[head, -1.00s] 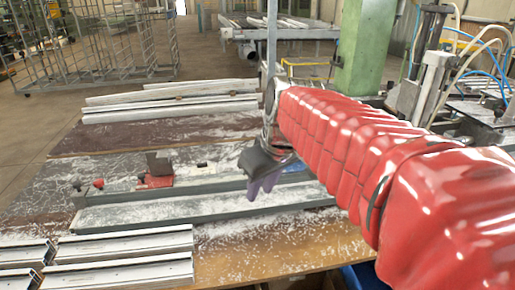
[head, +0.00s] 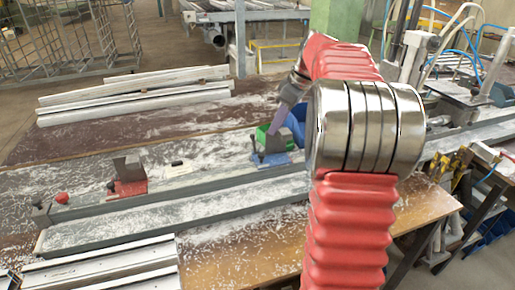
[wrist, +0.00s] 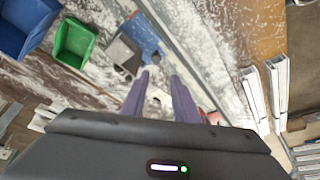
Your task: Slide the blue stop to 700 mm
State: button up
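The blue stop (head: 276,150) sits on the long grey rail (head: 190,186) of the bench, with a grey block on it. It also shows in the wrist view (wrist: 145,38), just beyond my fingertips. My gripper (head: 281,122) has purple fingers and hangs close above and beside the blue stop. In the wrist view its fingers (wrist: 160,74) are apart with nothing visible between them. I cannot tell whether they touch the stop. My arm hides the rail to the right of the stop. No scale marks are readable.
A red stop (head: 128,180) stands on the rail farther left. A green bin (wrist: 76,42) and a blue bin (wrist: 24,26) are beside the blue stop. White profiles lie at the back (head: 135,100) and front left (head: 110,265). White shavings cover the bench.

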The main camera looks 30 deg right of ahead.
aim_at(262, 154)
jog(key=shift+w+d+f, duration=0.1)
jog(key=shift+w+d, duration=0.1)
jog(key=shift+d, duration=0.35)
jog(key=x, duration=1.4)
jog(key=shift+a, duration=0.1)
jog(key=shift+c, duration=0.6)
grip_shut()
